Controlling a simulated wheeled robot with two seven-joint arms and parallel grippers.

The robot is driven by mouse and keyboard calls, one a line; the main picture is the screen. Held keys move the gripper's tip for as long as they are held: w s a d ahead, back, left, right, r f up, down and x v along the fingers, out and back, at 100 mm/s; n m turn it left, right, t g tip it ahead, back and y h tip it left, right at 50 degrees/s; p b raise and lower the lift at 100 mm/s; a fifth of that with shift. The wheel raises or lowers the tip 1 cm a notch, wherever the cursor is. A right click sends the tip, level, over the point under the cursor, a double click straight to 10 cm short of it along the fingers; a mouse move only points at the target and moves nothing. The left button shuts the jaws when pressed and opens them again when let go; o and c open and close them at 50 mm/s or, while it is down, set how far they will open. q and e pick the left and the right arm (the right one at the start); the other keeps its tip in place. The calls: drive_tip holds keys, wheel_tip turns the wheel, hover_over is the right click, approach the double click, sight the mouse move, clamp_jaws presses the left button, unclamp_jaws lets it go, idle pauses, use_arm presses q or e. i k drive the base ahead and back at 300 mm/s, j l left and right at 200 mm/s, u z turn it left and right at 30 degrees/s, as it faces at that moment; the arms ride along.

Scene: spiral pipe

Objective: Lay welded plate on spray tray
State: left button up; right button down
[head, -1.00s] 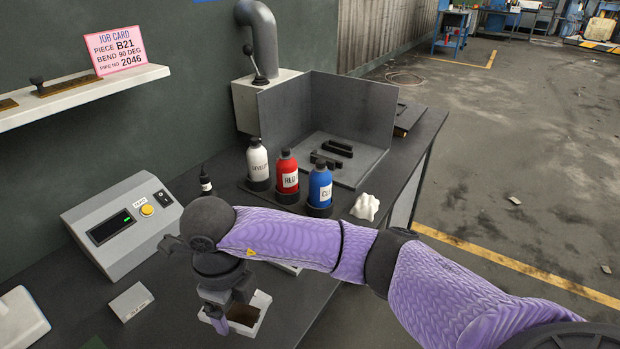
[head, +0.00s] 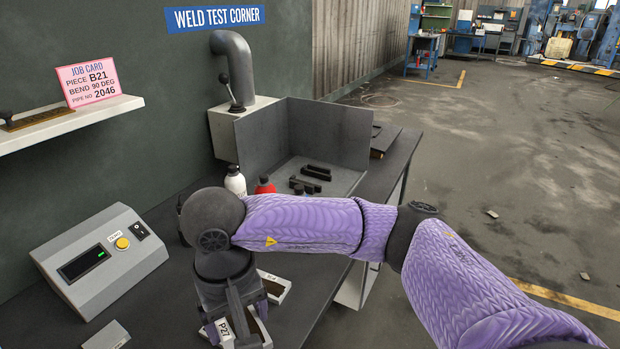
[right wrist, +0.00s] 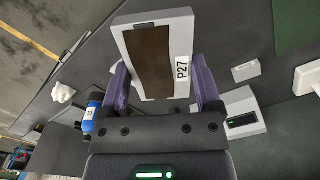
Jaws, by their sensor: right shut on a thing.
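My right gripper (head: 238,318) is shut on a pale grey plate marked P27 (head: 222,331). In the right wrist view the plate (right wrist: 184,22), with a wide brown strip along it, sits between the two purple fingers (right wrist: 160,88). It appears held over the dark bench at the front. The grey tray (head: 345,184), inside the two-walled screen at the back of the bench, has several black bars on it. It is well away from the gripper, beyond my right forearm. My left gripper is not in view.
A white bottle (head: 235,181) and a red bottle (head: 264,186) stand before the tray, partly hidden by my arm. The blue bottle (right wrist: 90,118) shows in the right wrist view. A grey console (head: 100,262) stands left. A pale, dark-centred piece (head: 275,287) lies behind the gripper.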

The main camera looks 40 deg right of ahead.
sight(310, 176)
drive_tip(key=i+l+u, duration=0.2)
drive_tip(key=l+u, duration=0.15)
drive_tip(key=l, duration=0.8)
drive_tip(key=l+u, duration=0.4)
drive_tip(key=l, duration=0.7)
drive_tip(key=k+l+u, duration=0.1)
drive_tip(key=l+u, duration=0.25)
drive_tip(key=l, duration=0.85)
